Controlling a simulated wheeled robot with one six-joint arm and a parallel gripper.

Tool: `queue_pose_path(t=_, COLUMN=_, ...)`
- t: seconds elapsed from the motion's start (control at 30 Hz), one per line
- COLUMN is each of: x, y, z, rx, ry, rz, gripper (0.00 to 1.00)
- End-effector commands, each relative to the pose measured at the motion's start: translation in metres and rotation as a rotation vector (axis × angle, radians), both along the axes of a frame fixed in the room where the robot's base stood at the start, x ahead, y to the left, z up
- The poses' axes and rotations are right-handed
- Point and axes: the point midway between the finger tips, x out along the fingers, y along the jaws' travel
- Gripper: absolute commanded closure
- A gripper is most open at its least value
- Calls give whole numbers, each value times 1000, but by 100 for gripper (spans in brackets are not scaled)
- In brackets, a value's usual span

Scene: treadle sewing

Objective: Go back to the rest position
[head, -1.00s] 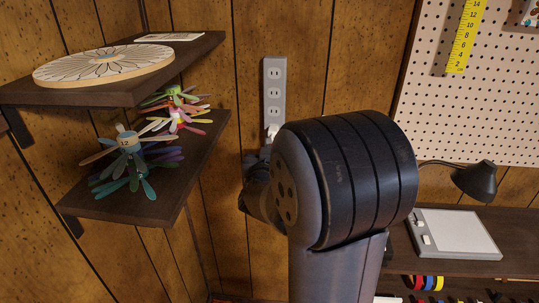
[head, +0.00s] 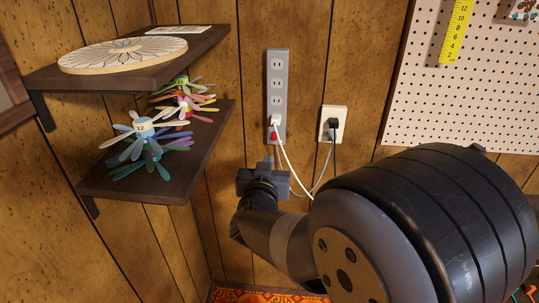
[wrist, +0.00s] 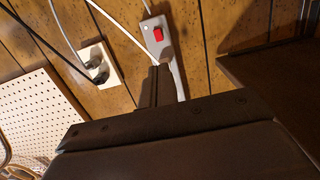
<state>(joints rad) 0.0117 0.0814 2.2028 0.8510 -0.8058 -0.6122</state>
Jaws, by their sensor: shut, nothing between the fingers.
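My gripper (head: 268,165) is in the middle of the head view, in front of the wood-panelled wall and just below the grey power strip (head: 277,88). In the wrist view my gripper's fingers (wrist: 155,84) are together with nothing between them. They point toward the lower end of the power strip (wrist: 172,65), where a red switch (wrist: 158,34) shows. My gripper appears apart from the strip, but the exact gap cannot be told. My large dark arm joint fills the lower right of the head view.
A wall outlet (head: 333,124) with a plug and hanging cords is right of the strip. Two dark shelves at left hold a round patterned disc (head: 122,55) and colourful bladed pieces (head: 146,145). A pegboard (head: 460,100) with a yellow ruler (head: 455,30) hangs at right.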

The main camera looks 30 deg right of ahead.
Motion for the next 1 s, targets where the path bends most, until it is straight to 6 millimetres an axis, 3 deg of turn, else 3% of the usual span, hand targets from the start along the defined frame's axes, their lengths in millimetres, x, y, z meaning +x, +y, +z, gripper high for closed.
queue_pose_path(t=0.57, x=-3, y=1, z=0, rx=1, ry=0, rz=-3, gripper=100)
queue_pose_path(t=1.0, x=56, y=-39, z=-8, rx=0, ry=1, rz=-5, gripper=100)
